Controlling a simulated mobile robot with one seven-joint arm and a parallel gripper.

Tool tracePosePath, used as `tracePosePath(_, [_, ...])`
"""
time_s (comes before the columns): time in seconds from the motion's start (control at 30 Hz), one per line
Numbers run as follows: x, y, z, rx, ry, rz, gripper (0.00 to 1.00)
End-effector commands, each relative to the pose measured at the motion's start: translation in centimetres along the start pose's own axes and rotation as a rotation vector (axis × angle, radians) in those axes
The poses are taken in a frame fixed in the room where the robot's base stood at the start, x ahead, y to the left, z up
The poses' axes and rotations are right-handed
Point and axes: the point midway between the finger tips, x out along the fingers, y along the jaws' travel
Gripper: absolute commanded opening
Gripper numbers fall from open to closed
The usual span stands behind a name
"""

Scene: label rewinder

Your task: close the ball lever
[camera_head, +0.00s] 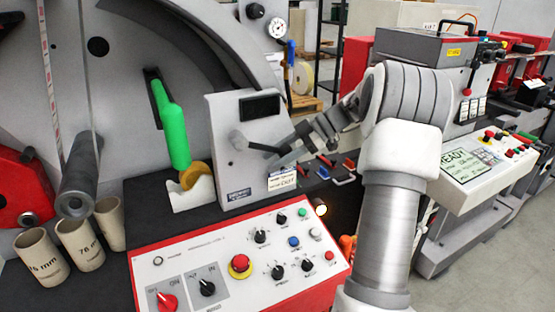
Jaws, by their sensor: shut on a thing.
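The ball lever (262,147) is a dark lever on the sloping front of a grey box (232,112). A round dark knob or hub (238,141) shows at its left, and a thin dark bar runs right from there to my gripper. My gripper (281,157) reaches in from the right and is shut on the right end of the lever. The fingers are small in the picture and hide that end. My grey and white arm fills the middle right of the view.
Below is a white panel with a red rim (221,240), with knobs and a red stop button (240,265). A green handle (172,125) stands left of the box. Several cardboard cores (80,243) stand at left. Small coloured clips (343,176) lie right of the box.

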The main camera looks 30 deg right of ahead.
Motion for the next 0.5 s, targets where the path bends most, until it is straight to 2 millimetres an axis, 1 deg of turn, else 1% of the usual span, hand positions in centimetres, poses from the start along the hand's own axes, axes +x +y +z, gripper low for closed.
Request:
tracePosePath(0.43, [0.22,-0.16,0.19,0.007,0.010,-0.003,0.00])
tracePosePath(0.47, [0.22,-0.17,0.19,0.007,0.010,-0.004,0.52])
tracePosePath(0.5, [0.23,-0.17,0.18,0.007,0.010,-0.004,0.58])
